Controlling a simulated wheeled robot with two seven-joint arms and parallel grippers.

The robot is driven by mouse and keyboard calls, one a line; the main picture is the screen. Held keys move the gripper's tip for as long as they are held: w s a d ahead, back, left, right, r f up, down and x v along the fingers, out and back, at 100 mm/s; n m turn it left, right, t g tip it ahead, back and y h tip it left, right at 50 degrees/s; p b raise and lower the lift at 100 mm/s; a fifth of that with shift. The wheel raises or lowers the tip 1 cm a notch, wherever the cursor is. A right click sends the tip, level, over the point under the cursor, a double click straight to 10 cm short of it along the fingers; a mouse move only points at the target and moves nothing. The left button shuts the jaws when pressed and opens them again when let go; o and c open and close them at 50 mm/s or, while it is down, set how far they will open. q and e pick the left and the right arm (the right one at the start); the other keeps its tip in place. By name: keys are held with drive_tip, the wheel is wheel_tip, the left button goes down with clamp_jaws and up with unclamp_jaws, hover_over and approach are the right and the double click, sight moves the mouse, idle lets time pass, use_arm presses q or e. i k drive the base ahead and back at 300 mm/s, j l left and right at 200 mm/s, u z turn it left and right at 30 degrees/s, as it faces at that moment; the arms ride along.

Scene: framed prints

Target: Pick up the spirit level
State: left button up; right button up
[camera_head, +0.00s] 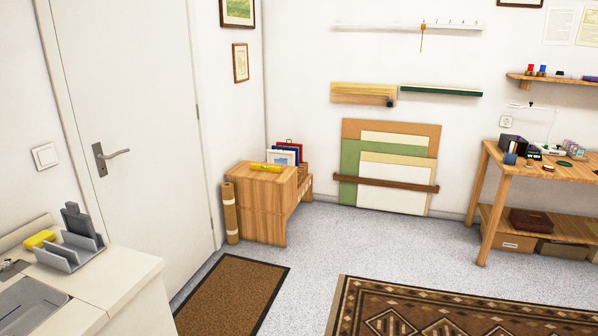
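A small yellow bar that looks like the spirit level (266,167) lies on top of the low wooden cabinet (257,196) by the back left corner of the room. It lies near the front edge of the cabinet top, in front of several upright frames, and is far from me across the floor. Fine details of the bar are too small to tell. Neither of my grippers shows in the head view.
A brown roll (231,213) stands left of the cabinet. A brown doormat (232,294) and a patterned rug (437,310) lie on the floor. A counter (135,277) is at near left, a workbench (480,198) at right. Grey floor is clear between.

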sight(272, 169)
drive_tip(key=i, duration=3.15)
drive_tip(key=u, duration=0.45)
drive_tip(key=i+j, duration=0.15)
drive_tip(key=i, duration=0.4)
drive_tip(key=i+j+z, duration=0.1)
drive_tip(key=i, duration=0.45)
drive_tip(key=i+j, duration=0.2)
drive_tip(key=i, duration=0.35)
drive_tip(key=i+j+z, duration=0.15)
drive_tip(key=i, duration=0.4)
